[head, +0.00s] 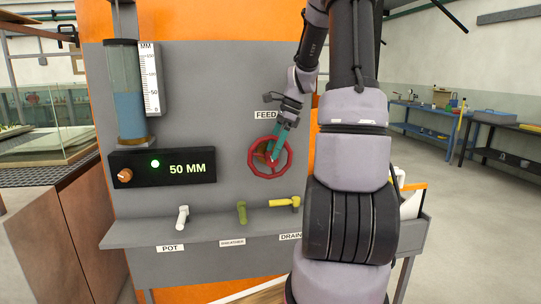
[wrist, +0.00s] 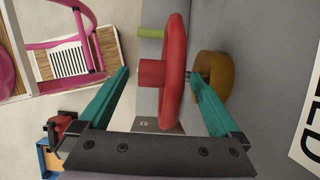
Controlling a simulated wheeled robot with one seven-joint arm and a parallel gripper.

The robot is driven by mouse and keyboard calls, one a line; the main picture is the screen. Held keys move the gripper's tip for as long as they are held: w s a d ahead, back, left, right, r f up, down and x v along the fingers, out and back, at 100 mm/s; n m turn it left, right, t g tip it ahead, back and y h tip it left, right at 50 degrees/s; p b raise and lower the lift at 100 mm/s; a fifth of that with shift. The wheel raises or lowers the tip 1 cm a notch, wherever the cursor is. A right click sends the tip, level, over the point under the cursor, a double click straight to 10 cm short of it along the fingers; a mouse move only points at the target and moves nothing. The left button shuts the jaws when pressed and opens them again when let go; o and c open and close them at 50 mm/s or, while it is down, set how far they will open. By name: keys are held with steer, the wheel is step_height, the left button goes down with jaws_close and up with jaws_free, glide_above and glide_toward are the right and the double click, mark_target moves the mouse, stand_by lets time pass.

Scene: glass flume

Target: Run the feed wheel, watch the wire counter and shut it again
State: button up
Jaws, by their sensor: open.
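The red feed wheel (head: 283,167) sits on the grey panel under the FEED label. My gripper (head: 276,146) is at the wheel, its teal fingers overlapping the upper part of it. In the wrist view the red wheel (wrist: 172,95) stands edge-on between my two open fingers (wrist: 158,72). One finger is on each side of the rim, and I see a gap to the left finger; contact on the right is unclear. A brass collar (wrist: 212,78) sits behind the wheel. The black counter box (head: 187,168) reads 50 MM with a green light lit.
A clear column (head: 130,103) with blue liquid and a MM scale (head: 149,80) stands above the counter. A glass tank (head: 50,125) is at left, blue benches (head: 428,122) at right.

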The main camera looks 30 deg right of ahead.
steer(key=shift+x, duration=1.35)
jaws_close()
steer(key=shift+s+d+y, duration=0.1)
steer(key=shift+d+y, duration=0.1)
steer(key=shift+y, duration=0.5)
steer(key=shift+t+y, duration=0.4)
steer(key=shift+y, duration=0.3)
jaws_free()
steer(key=shift+d, duration=0.1)
steer(key=v, duration=1)
steer(key=shift+d+r, duration=0.2)
steer(key=shift+r, duration=0.15)
